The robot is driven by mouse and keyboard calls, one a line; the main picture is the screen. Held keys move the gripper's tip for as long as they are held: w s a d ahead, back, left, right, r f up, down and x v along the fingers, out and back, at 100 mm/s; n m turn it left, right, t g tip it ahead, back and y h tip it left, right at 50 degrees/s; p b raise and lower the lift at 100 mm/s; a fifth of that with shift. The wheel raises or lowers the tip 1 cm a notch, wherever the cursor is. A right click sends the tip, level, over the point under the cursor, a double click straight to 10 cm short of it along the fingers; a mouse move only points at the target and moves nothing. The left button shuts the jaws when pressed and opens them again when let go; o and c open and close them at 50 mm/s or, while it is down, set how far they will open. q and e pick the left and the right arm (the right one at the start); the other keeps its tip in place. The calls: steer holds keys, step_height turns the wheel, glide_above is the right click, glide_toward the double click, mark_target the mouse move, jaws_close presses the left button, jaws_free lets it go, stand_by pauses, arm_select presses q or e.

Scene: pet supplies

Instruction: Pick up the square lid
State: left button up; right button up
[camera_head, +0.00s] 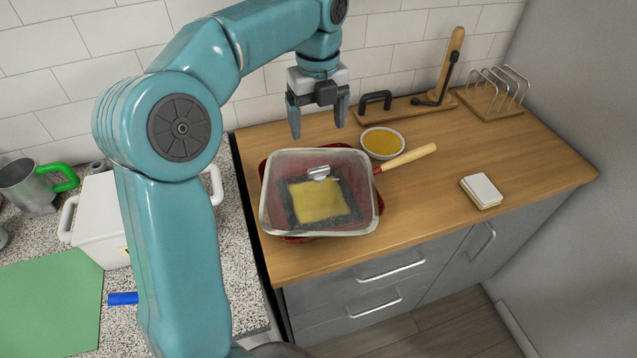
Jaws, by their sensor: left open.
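The square lid (361,217) is clear glass with a pale rim and a small silver handle (318,173) on top. It sits over a red square pan (377,169) with a pale wooden handle, on the wooden counter. A yellow square piece shows through the glass. My left gripper (318,133) hangs above and behind the lid, fingers pointing down. It is open and empty, with its fingers apart from the lid. My right gripper is not in view.
A bowl of yellow food (382,142) stands close behind the pan's handle. A wooden board (405,108) and a wire rack (495,92) are along the wall. White square pieces (482,190) lie at right.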

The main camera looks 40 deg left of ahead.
mark_target(319, 168)
arm_select(q)
steer(key=f, duration=0.7)
steer(key=shift+s+d, duration=0.15)
steer(key=shift+d, duration=0.05)
steer(key=f, duration=0.4)
steer(key=shift+s+d+f, duration=0.2)
steer(key=shift+s+d, duration=0.05)
steer(key=shift+d, duration=0.05)
steer(key=shift+w+a+f, duration=0.1)
steer(key=shift+f, duration=0.3)
steer(key=shift+c, duration=0.9)
steer(key=shift+r, duration=0.1)
jaws_close()
